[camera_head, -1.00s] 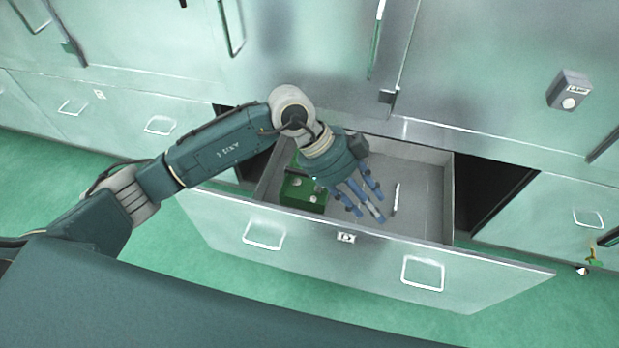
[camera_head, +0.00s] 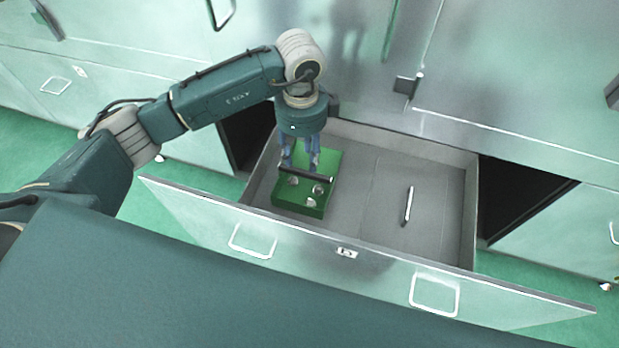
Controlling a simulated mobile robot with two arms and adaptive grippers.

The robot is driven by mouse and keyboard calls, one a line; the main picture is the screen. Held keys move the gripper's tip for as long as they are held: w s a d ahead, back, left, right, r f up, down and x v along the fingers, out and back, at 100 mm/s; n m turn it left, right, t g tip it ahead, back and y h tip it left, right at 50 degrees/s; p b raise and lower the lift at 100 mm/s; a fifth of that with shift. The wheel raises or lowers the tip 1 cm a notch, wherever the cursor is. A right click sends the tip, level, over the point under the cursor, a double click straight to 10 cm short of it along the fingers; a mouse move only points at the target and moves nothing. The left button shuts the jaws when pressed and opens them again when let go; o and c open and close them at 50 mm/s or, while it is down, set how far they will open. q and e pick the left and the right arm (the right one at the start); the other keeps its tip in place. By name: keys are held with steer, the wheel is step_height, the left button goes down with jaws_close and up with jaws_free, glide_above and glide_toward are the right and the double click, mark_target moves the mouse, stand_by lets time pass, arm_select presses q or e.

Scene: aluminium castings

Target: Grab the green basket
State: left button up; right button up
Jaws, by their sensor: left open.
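The green basket (camera_head: 327,166) sits in the left part of the open drawer (camera_head: 372,220). A dark bar-like handle (camera_head: 318,180) crosses over it, and a few small silvery castings (camera_head: 311,202) lie in its near part. My left gripper (camera_head: 300,168) points down over the basket with its blue fingers open, right at the handle. I cannot tell whether the fingers touch the handle; they hide part of the basket's far side. My right gripper is not in view.
A thin light rod (camera_head: 408,205) lies in the right part of the drawer, where the floor is otherwise bare. The drawer front (camera_head: 385,262) with two handles stands on the near side. Cabinet doors (camera_head: 500,70) rise behind the drawer.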

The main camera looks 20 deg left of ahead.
mark_target(305, 173)
arm_select(q)
steer(key=shift+w+a+f+p, duration=0.15)
steer(key=shift+w+f, duration=0.1)
steer(key=shift+f, duration=1.7)
steer(key=shift+w+d+f+p, duration=0.1)
steer(key=shift+w+f+p, duration=0.1)
steer(key=shift+f, duration=1.8)
steer(key=shift+w+a+f+p, duration=0.1)
steer(key=shift+w+f, duration=0.15)
steer(key=shift+f, duration=1.7)
jaws_close()
steer(key=shift+r, duration=0.1)
